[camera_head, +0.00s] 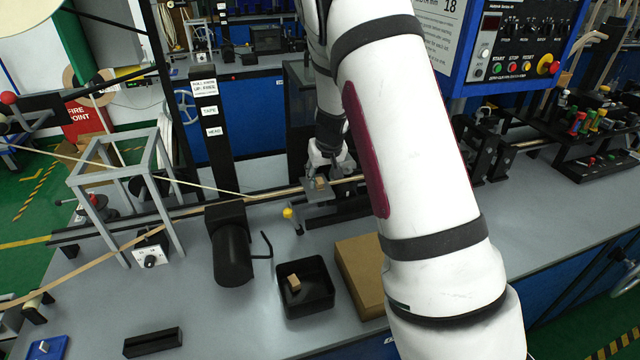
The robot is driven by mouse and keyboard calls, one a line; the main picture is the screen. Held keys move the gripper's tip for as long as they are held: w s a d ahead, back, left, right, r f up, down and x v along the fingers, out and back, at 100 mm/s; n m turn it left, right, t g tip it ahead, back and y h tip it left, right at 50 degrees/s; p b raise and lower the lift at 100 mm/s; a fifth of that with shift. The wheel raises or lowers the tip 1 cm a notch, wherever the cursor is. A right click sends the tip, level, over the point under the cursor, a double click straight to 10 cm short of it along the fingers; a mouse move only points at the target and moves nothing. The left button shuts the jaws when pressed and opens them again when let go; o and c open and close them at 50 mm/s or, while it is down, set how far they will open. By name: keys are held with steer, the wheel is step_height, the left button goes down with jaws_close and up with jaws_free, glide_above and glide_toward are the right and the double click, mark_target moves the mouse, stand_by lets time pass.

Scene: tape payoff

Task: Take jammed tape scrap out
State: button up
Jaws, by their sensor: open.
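My gripper (326,166) points down over a small grey guide unit (337,207) on the tape line, in the middle of the view. It is open. A small tan piece (320,184), which looks like tape scrap, sits on the unit at my fingertips; I cannot tell if the fingers touch it. A tan tape strand (215,188) runs from the left to this unit. A black open tray (318,300) stands on the bench in front, with a small tan block (294,284) in it. My arm hides part of the line to the right.
A brown cardboard box (358,275) stands right of the tray. A control panel (515,45) hangs at upper right.

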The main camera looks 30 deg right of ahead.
steer(key=shift+x, duration=1.05)
steer(key=c, duration=0.8)
steer(key=shift+o, duration=0.2)
steer(key=shift+r, duration=0.65)
step_height(320, 180, up, 3)
steer(key=shift+w+f+b, duration=0.1)
steer(key=shift+f+b, duration=0.15)
steer(key=shift+b, duration=0.05)
steer(key=s+r+b, duration=0.1)
steer(key=s+b, duration=0.1)
steer(key=s, duration=1.4)
steer(key=shift+a, duration=0.45)
